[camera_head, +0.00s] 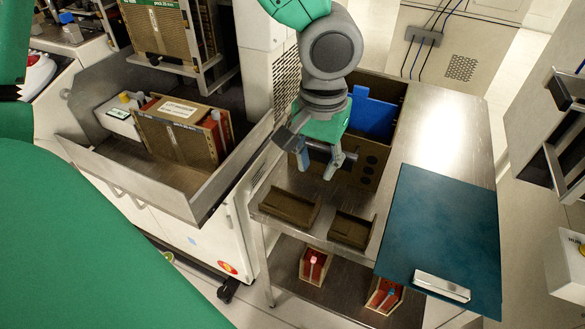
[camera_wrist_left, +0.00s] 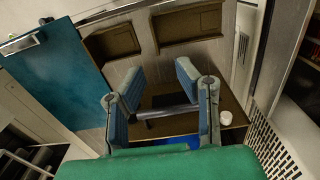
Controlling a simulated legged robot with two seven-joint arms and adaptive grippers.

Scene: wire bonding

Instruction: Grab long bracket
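My left gripper (camera_head: 322,168) points down over the cart in the head view. In the left wrist view its two blue-grey fingers (camera_wrist_left: 160,76) stand apart with a gap between them. A thin grey bar (camera_wrist_left: 168,112) shows between the fingers; I cannot tell whether they touch it. No part is clearly identifiable as the long bracket. A silver elongated piece (camera_head: 442,287) lies on the teal mat (camera_head: 440,220), well away from the gripper, and it also shows in the left wrist view (camera_wrist_left: 20,44). My right gripper is not in view.
Two brown trays (camera_head: 290,208) (camera_head: 352,230) sit on the metal cart (camera_head: 445,125) near the gripper. A blue piece (camera_head: 373,115) stands in a brown bin behind it. Red parts in holders (camera_head: 314,263) are on the lower shelf. A machine drawer (camera_head: 180,202) is at left.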

